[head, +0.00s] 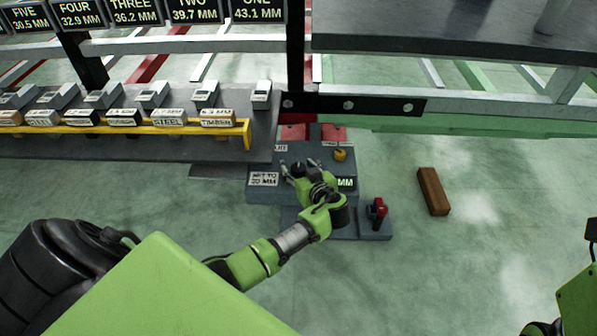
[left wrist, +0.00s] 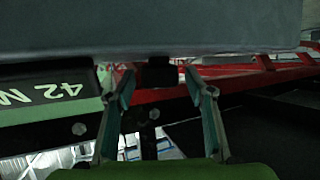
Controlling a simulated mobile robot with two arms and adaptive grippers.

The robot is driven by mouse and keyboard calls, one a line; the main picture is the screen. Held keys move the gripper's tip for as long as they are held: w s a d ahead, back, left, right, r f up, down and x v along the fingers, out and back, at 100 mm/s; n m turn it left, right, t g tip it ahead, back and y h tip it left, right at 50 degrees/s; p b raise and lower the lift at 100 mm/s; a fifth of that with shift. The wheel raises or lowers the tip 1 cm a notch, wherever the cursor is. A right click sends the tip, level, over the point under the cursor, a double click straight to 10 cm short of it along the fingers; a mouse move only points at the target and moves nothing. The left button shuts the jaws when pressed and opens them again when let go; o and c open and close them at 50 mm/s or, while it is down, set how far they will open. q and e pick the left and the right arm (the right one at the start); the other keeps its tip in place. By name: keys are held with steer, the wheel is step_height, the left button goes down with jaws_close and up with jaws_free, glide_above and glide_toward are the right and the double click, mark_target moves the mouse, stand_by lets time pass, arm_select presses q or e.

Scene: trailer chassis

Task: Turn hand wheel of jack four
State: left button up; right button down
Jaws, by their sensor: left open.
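My left gripper (head: 301,169) is open above the grey control box (head: 258,195) in the head view, its fingers on either side of a dark knob (head: 298,167). In the left wrist view a black knob-like block (left wrist: 159,72) shows between the open fingers (left wrist: 158,82); I cannot tell whether they touch it. The box has a white label, partly readable as "20 MM", and a green display ending in "MM" (head: 346,183), partly covered by my gripper. A sign for jack four (head: 78,14) reads 32.9 MM. I cannot make out a hand wheel marked four. My right gripper is not in view.
A yellow knob (head: 340,154) and a red-handled lever (head: 379,210) are near my left gripper. A grey shelf with a yellow rail (head: 180,129) holds several labelled blocks. A brown block (head: 433,191) lies on the open floor to the right. Frame beams cross behind.

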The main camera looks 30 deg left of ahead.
arm_select(q)
steer(key=shift+w+a+f, duration=0.1)
steer(key=shift+w+a, duration=0.1)
steer(key=shift+a, duration=0.05)
steer(key=c, duration=1.1)
steer(key=shift+c, duration=0.2)
